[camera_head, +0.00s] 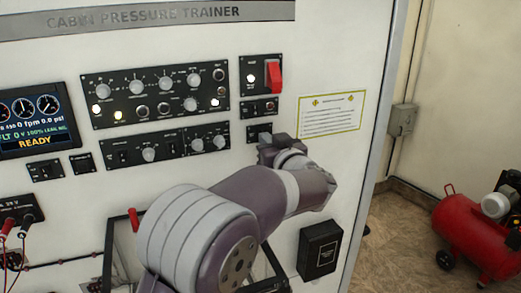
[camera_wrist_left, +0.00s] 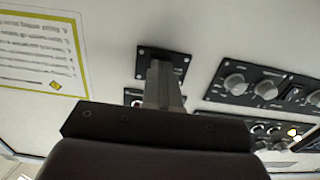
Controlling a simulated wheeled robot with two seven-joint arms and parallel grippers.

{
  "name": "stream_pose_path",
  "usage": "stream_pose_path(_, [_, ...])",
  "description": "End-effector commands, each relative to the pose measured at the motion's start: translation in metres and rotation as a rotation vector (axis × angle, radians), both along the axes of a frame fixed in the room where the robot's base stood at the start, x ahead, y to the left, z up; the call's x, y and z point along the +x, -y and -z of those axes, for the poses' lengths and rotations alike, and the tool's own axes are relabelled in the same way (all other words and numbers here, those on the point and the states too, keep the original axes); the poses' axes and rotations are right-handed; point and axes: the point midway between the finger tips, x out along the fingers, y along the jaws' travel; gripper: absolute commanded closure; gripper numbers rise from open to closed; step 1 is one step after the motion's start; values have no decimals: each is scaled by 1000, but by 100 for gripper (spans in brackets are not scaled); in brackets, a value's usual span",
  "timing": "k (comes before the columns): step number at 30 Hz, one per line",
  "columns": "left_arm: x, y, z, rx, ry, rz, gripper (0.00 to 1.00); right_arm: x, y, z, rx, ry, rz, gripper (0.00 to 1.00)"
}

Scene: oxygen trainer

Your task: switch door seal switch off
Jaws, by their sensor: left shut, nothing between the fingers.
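A small black switch plate (camera_head: 254,131) sits on the white panel, below the red-levered switch. Its label is too small to read, so I cannot confirm it is the door seal switch. My left gripper (camera_head: 267,141) is at this plate, fingers shut and empty, covering part of it. In the left wrist view the plate (camera_wrist_left: 145,55) shows around the shut fingertips (camera_wrist_left: 166,68). The fingers hide the plate's middle, so I cannot tell the switch lever's position or whether they touch it. My right gripper is in neither view.
A red-levered switch (camera_head: 273,77) and another small switch plate (camera_head: 258,109) are above. The knob panel (camera_head: 155,92) is left; a yellow-bordered notice (camera_head: 331,114) is right. A black box (camera_head: 319,250) sticks out lower down. A red compressor (camera_head: 478,232) stands on the floor.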

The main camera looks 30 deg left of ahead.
Motion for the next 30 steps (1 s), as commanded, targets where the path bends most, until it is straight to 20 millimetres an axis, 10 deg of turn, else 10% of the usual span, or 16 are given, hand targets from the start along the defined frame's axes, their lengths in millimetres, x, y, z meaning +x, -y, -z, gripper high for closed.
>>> stream_pose_path(30, [4,-3,4,6,5,-4,100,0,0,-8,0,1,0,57])
